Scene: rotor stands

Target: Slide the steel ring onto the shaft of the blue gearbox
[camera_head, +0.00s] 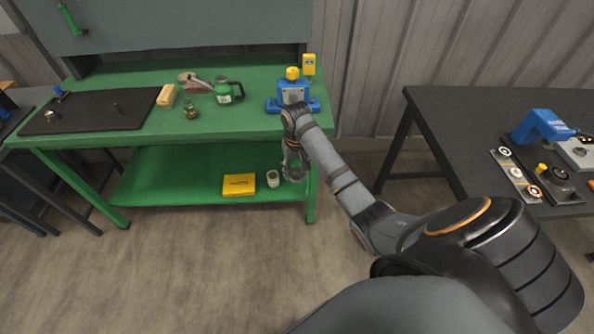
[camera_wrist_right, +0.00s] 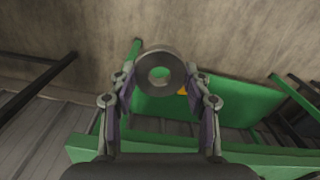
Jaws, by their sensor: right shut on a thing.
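The steel ring (camera_wrist_right: 146,73) is a thick grey ring with a round hole, seen nearly face on in the right wrist view. My right gripper (camera_wrist_right: 160,84) is shut on it, one finger on each side. In the head view this gripper (camera_head: 294,165) hangs in front of the green bench, below its top edge; the ring is hard to make out there. The blue gearbox (camera_head: 285,88) stands at the bench's right end, with a grey front face and a yellow part on top. My right wrist is just below it, and I cannot make out its shaft. My left gripper is out of view.
A dark table (camera_head: 450,110) with equipment stands right.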

